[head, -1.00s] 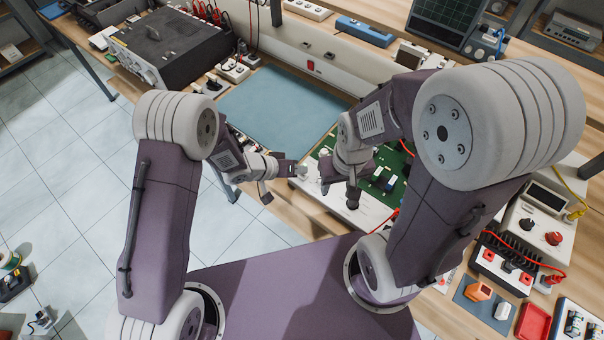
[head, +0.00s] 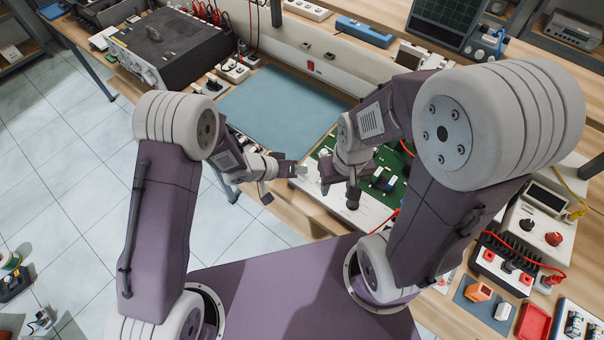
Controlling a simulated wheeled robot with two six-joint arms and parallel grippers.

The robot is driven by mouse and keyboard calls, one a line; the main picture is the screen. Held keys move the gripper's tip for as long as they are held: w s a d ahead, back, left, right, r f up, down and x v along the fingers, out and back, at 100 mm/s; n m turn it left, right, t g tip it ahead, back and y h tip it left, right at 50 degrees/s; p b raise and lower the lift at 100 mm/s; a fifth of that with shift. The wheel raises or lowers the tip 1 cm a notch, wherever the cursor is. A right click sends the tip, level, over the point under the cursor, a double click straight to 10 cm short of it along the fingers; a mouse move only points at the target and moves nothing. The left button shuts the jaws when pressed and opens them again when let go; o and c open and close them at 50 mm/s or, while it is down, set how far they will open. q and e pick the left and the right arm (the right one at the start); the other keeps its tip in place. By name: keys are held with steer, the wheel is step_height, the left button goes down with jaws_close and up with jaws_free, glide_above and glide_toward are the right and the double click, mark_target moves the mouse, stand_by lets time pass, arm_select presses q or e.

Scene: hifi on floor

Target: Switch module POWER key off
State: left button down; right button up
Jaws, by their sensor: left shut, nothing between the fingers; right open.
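A white module with a green circuit board (head: 396,193) lies on the wooden bench, partly covered by my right arm. Its white front strip (head: 372,212) shows below the board. The POWER key cannot be made out; it is too small or hidden. My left gripper (head: 301,171) is shut and empty at the module's left edge; whether it touches the module cannot be told. My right gripper (head: 353,200) points down over the module's front part, open and with nothing seen in it.
A blue-grey mat (head: 280,112) lies clear on the bench behind the grippers. A dark instrument box (head: 168,45) stands at the back left. A power supply (head: 540,213) with red and yellow leads and a red tray (head: 533,322) are at the right.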

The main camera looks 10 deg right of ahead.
mark_target(299, 177)
arm_select(q)
steer(key=shift+f, duration=0.1)
stand_by(0.4)
steer(key=shift+f, duration=0.35)
steer(key=shift+r+p, duration=0.55)
steer(key=shift+p, duration=0.1)
steer(key=shift+f, duration=0.1)
step_height(299, 177, up, 6)
steer(key=p, duration=0.6)
steer(key=shift+p, duration=0.3)
